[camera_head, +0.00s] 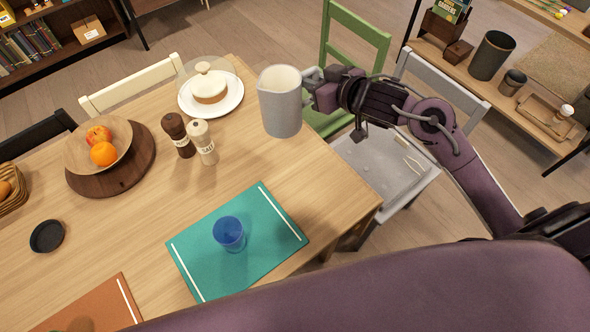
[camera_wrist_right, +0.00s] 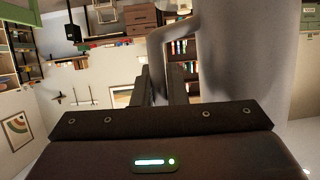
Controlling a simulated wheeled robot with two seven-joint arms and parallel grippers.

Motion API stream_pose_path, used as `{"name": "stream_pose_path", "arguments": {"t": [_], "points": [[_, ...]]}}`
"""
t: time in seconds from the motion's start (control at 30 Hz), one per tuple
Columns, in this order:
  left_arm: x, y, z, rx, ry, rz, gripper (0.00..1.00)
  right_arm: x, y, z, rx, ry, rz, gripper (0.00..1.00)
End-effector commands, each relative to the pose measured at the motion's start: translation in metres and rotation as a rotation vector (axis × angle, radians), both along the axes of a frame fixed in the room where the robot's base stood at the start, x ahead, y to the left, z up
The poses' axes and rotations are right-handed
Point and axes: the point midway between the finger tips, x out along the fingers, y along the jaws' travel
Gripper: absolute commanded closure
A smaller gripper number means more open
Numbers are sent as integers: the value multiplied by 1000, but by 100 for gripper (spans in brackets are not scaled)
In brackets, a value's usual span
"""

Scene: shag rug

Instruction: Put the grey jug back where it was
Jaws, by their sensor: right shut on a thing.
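The grey jug (camera_head: 281,104) is upright at the table's right far edge in the head view. My right gripper (camera_head: 312,84) is shut on its handle, on the jug's right side. In the right wrist view the grey jug (camera_wrist_right: 243,55) fills the right part, and its handle lies between the fingers of the right gripper (camera_wrist_right: 160,88). I cannot tell whether the jug's base touches the table. My left gripper is not in view.
Near the jug are a plate (camera_head: 236,100) with a covered dish, a salt shaker (camera_head: 202,142) and a pepper mill (camera_head: 177,132). A blue cup (camera_head: 229,234) stands on a teal placemat (camera_head: 264,207). Chairs stand at the edges. Bare wood lies around the placemat.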

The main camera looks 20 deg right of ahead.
Motion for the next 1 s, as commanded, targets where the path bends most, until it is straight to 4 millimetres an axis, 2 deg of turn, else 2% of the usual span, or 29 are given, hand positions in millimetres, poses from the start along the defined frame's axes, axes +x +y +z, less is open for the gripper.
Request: {"name": "stream_pose_path", "arguments": {"t": [0.1, 0.23, 0.33, 0.8, 1.0], "points": [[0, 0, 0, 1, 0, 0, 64, 3, -12, -6, 2, -3, 60, 100], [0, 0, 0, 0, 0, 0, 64, 2, -19, -12, 4, -2, 94, 100], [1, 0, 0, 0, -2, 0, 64, 2, -21, -25, 7, 1, 102, 100], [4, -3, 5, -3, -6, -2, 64, 2, -21, -138, 5, 1, 99, 100], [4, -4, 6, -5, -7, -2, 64, 3, -20, -167, 4, -3, 101, 100]]}}
